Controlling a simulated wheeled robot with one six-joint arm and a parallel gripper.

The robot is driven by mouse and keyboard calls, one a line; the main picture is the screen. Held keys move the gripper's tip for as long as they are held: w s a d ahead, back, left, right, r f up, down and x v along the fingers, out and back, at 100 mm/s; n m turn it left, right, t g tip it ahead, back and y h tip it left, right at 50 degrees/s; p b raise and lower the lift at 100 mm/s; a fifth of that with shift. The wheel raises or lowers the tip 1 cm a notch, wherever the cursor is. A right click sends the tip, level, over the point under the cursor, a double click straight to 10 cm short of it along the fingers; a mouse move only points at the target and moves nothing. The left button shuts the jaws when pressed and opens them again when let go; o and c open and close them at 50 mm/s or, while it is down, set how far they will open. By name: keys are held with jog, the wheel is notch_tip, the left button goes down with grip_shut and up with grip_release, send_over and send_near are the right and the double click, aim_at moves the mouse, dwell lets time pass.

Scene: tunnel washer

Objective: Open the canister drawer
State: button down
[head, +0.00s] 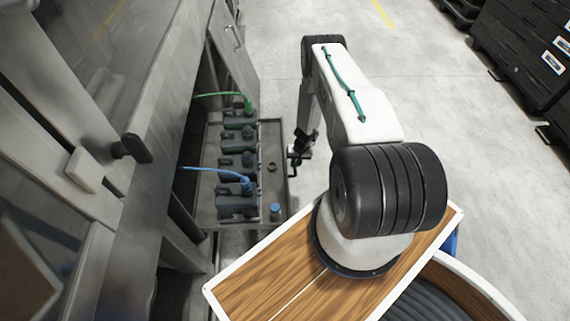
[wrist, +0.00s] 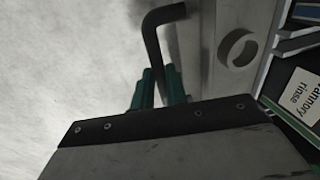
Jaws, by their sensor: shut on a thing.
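The canister drawer (head: 283,200) is a grey metal tray that stands out from the washer's side, to the left of my arm. Several dark canisters (head: 236,206) stand in it in a row. My gripper (head: 301,146) is at the drawer's outer side, small and partly hidden by my arm in the head view. In the wrist view, my gripper's green fingers (wrist: 159,84) are shut on the bent black handle (wrist: 160,18) of the drawer front (wrist: 232,75). The exact contact is partly hidden.
A green hose (head: 222,95) and a blue hose (head: 212,171) run from canisters into the washer. A cabinet door (head: 233,50) stands open behind the drawer. Black crates (head: 520,60) stand at the far right. The floor (head: 440,130) between is clear.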

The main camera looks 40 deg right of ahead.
jog(key=shift+s+d, duration=0.55)
jog(key=shift+d, duration=0.15)
jog(key=c, duration=1.4)
grip_release()
notch_tip(320, 180, up, 8)
jog(key=d, duration=0.1)
jog(key=shift+s+f, duration=0.15)
jog(key=shift+s, duration=0.25)
